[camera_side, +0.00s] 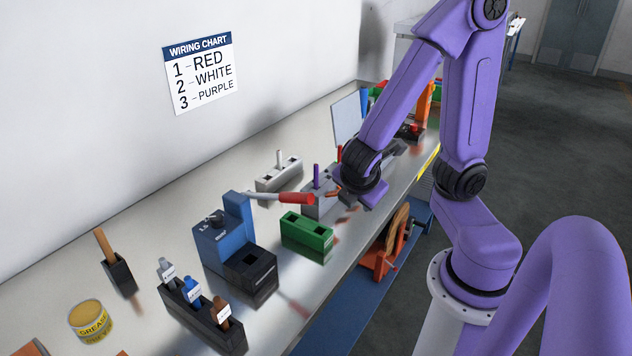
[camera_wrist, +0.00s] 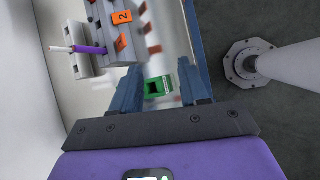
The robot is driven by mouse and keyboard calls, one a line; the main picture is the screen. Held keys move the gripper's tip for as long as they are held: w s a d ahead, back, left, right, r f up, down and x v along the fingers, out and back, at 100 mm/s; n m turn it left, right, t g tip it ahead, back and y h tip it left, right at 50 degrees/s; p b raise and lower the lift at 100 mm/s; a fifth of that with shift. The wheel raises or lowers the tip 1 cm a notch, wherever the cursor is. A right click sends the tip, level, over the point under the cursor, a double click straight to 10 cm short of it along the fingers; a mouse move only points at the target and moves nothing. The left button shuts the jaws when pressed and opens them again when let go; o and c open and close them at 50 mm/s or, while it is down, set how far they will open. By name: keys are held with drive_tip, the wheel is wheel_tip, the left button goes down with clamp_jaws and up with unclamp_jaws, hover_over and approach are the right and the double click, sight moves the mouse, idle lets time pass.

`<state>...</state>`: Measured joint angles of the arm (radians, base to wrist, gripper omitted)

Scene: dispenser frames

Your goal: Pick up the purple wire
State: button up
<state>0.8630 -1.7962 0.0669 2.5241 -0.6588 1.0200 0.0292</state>
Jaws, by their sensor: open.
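The purple wire (camera_side: 316,177) stands upright in a grey block (camera_side: 318,207) on the bench, left of my wrist in the side view. In the wrist view, the purple wire (camera_wrist: 90,50) shows at the upper left by the grey block with an orange 2 label. A white piece shows beside its left end; I cannot tell whether it belongs to it. My gripper (camera_wrist: 160,82) is open and empty, with its two fingers well apart. The wire lies outside the fingers, to their left. In the side view my wrist partly hides the gripper and the block's right side.
A red wire (camera_side: 339,153) stands beyond the purple one, close to my arm. A white wire (camera_side: 280,158) stands in a pale block. A green block (camera_side: 306,232) and a blue tool with a red handle (camera_side: 296,198) stand nearer. The wall bounds the bench's far side.

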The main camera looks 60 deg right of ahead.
drive_tip(key=w+d+f+n+t+h, duration=0.1)
drive_tip(key=w+d+n+t+h, duration=0.25)
drive_tip(key=w+d, duration=0.2)
drive_tip(key=n+t, duration=0.3)
drive_tip(key=n, duration=0.4)
approach(317, 175)
drive_tip(key=s+x, duration=0.1)
drive_tip(key=x, duration=0.4)
drive_tip(key=shift+n+y, duration=0.25)
drive_tip(key=shift+y, duration=0.2)
drive_tip(key=shift+w+r+x, duration=0.1)
drive_tip(key=shift+r+x, duration=0.05)
drive_tip(key=shift+x, duration=1.9)
drive_tip(key=shift+w+r+x, duration=0.1)
drive_tip(key=shift+w+x, duration=0.05)
drive_tip(key=shift+x, duration=1.9)
drive_tip(key=shift+a, duration=0.1)
clamp_jaws()
